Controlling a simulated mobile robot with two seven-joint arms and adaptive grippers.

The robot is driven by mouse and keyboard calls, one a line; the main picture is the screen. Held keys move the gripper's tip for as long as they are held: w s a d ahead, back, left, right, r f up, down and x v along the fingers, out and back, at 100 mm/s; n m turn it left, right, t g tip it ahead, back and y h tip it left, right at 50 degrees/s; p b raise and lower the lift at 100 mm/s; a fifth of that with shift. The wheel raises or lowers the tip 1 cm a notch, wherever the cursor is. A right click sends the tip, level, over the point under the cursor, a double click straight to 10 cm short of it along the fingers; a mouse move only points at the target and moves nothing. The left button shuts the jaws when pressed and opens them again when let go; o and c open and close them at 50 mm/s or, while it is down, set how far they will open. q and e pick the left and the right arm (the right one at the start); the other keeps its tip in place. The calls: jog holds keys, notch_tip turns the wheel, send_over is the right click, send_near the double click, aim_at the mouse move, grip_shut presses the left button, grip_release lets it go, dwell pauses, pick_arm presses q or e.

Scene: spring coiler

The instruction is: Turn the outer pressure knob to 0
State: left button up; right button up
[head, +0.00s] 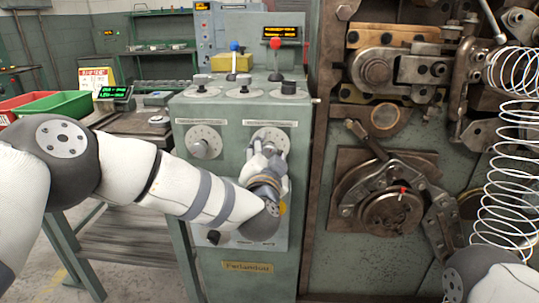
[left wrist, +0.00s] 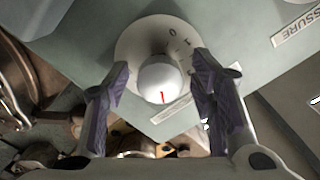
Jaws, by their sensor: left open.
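Two round knobs on pale dials are on the green-grey cabinet front. The left knob (head: 205,149) is uncovered in the head view. My left gripper (head: 265,147) is in front of the right dial (head: 281,136) and hides its knob. In the left wrist view, this white knob (left wrist: 163,79) with a red mark lies between the open fingers of my left gripper (left wrist: 163,92). Gaps show on both sides of it. The red mark points down in that picture, away from the 0 and 1 at the dial's upper right. My right gripper is not in view.
Dark knobs (head: 244,88) and red and blue-topped levers (head: 275,50) stand on top of the cabinet. The coiler machine (head: 340,240) and a wire spring (head: 505,200) are to the right. A bench (head: 125,160) with green and red bins (head: 60,103) is at left.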

pick_arm(q)
jog(key=shift+w, duration=0.15)
jog(key=c, duration=1.2)
